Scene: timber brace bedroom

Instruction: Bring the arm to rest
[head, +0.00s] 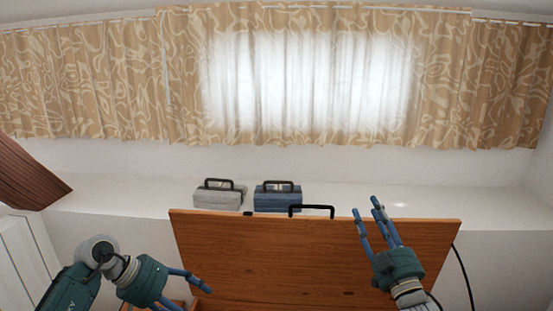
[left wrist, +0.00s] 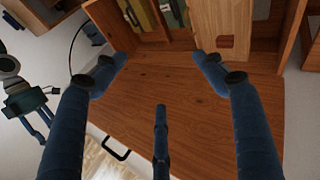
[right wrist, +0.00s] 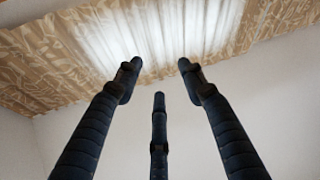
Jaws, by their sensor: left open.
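My right gripper (head: 374,210) is raised, fingers pointing up, in front of the right part of a wooden panel with a black handle. Its fingers are spread and empty; the right wrist view (right wrist: 158,80) shows only curtain and wall beyond them. My left gripper (head: 202,290) is low at the left, by the panel's lower left, and points to the right. In the left wrist view (left wrist: 160,75) its fingers are apart with nothing between them, over the wooden panel.
The wooden panel (head: 270,255) has a black handle (head: 311,208) at its top edge. A grey case (head: 218,198) and a blue case (head: 277,200) stand on the ledge (head: 420,207) behind. A wooden compartment with upright items (left wrist: 145,20) shows in the left wrist view. Curtains (head: 90,80) hang behind.

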